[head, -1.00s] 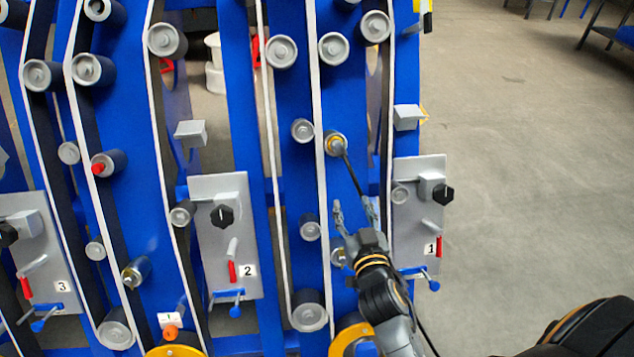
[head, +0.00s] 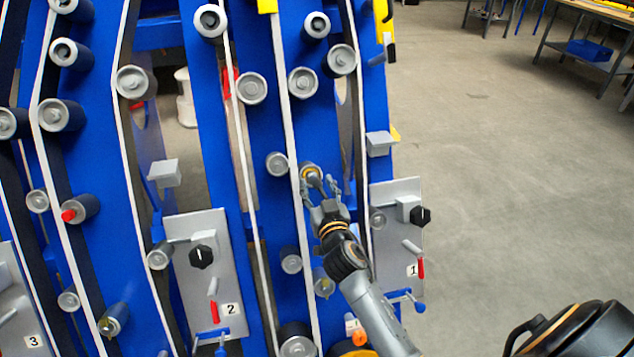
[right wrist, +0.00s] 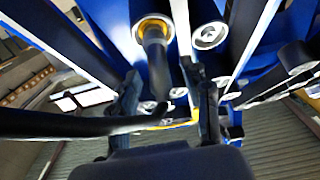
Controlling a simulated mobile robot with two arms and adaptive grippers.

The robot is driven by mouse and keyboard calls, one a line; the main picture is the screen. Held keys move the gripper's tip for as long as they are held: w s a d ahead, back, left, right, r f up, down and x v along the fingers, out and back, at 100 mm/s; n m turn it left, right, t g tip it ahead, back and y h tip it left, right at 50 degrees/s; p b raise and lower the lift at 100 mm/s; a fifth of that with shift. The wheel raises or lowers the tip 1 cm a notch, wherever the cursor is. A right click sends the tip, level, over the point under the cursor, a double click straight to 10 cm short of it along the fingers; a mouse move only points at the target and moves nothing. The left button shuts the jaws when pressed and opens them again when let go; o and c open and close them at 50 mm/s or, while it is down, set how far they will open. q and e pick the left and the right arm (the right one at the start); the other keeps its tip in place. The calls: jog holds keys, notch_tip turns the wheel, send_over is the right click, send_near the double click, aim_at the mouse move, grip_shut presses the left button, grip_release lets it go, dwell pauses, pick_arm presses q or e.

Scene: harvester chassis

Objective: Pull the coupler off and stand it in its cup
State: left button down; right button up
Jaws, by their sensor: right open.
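The coupler (head: 311,172) sits on a brass-ringed fitting on the blue chassis, left of panel 1. In the right wrist view the coupler (right wrist: 155,48) is a dark cylinder pointing toward me from a yellow ring, beyond the gap between my fingers. A dark hose (right wrist: 60,124) crosses the left of that view. My right gripper (head: 322,190) is open, with its fingertips just below and right of the coupler; I cannot tell whether they touch it. I cannot identify the cup for certain. My left gripper is not in view.
Panel 1 (head: 393,250), with a black knob and red handle, stands right of my right arm. Rollers, such as one grey roller (head: 303,82), and white belts surround the fitting. An orange piece (head: 362,338) with a white tag is low by my arm. Open floor lies right.

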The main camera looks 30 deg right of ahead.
jog(key=shift+w+d, duration=0.15)
jog(key=shift+w, duration=0.4)
grip_shut()
jog(key=shift+s+a+r+p, duration=0.2)
jog(key=shift+s+r+p, duration=0.3)
jog(key=shift+s, duration=0.3)
jog(key=shift+s+a+r+p, duration=0.2)
jog(key=shift+s+r+p, duration=0.25)
jog(key=shift+s, duration=0.3)
